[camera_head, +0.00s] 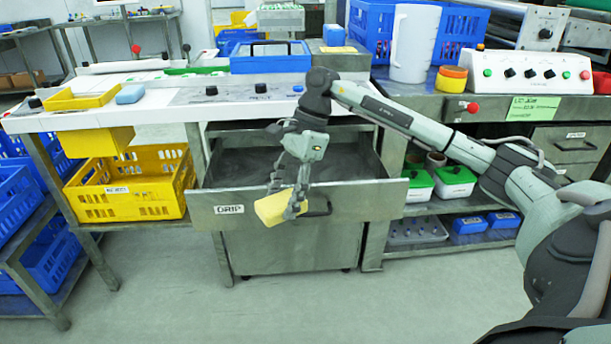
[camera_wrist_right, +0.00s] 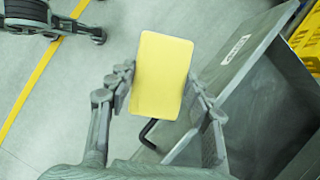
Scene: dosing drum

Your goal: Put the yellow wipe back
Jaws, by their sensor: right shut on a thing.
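The yellow wipe (camera_head: 272,208) is a flat pale yellow block held in my right gripper (camera_head: 289,196). In the right wrist view the yellow wipe (camera_wrist_right: 162,75) sits between the two fingers of my right gripper (camera_wrist_right: 160,92). The gripper holds it in front of the open drawer labelled DRIP (camera_head: 345,202), near the drawer's dark handle (camera_head: 318,208). The drawer (camera_wrist_right: 232,75) also shows in the right wrist view, to the right of the wipe. The part of the drawer's inside that shows looks empty. My left gripper does not show.
A yellow tray (camera_head: 82,97) and a blue sponge-like block (camera_head: 130,94) are on the worktop at left. A blue tray (camera_head: 270,63) stands at its back. A yellow crate (camera_head: 135,186) is left of the drawer. Open floor lies in front.

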